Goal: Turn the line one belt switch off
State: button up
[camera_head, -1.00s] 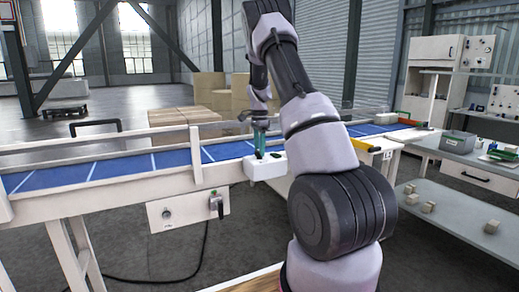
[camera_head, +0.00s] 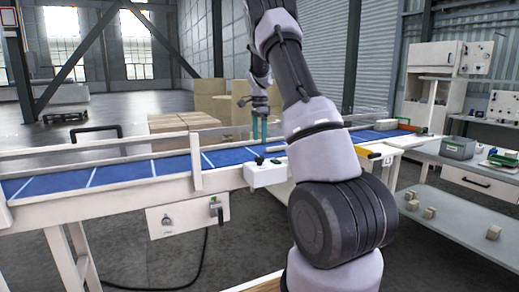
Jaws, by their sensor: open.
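A white control box (camera_head: 266,173) is mounted on the near side of the conveyor, with small dark controls (camera_head: 259,160) on its top. Their setting is too small to read. My gripper (camera_head: 259,130) has teal fingers pointing down; it is open, empty and above the box, apart from it. A lower panel (camera_head: 188,214) on the conveyor frame carries a round knob (camera_head: 167,219) and a dark lever switch (camera_head: 216,209). I cannot read which one is labelled as the line one belt switch.
The blue conveyor belt (camera_head: 120,171) runs across the view, with rails along it. Cardboard boxes (camera_head: 180,123) stand behind it. A workbench (camera_head: 470,160) with a grey bin (camera_head: 458,147) is at the right. A dark cable hangs below the lower panel.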

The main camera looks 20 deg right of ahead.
jog(key=shift+r, duration=1.5)
jog(key=s+a+r+n+t+y, duration=0.1)
jog(key=s+a+r+n+t, duration=0.15)
jog(key=s+a+r, duration=0.4)
jog(key=s+a+r+n+t+y, duration=0.1)
jog(key=s+a+r+n, duration=0.3)
jog(key=s+r, duration=0.5)
jog(key=s+a+f+n+t, duration=0.1)
jog(key=s+a+n+t, duration=0.1)
jog(key=s, duration=0.8)
jog(key=s+a+f+n+t, duration=0.1)
jog(key=s+a+n, duration=0.4)
jog(key=s, duration=0.6)
jog(key=shift+s+a+t, duration=0.2)
jog(key=shift+a+t, duration=0.15)
jog(key=shift+a, duration=0.1)
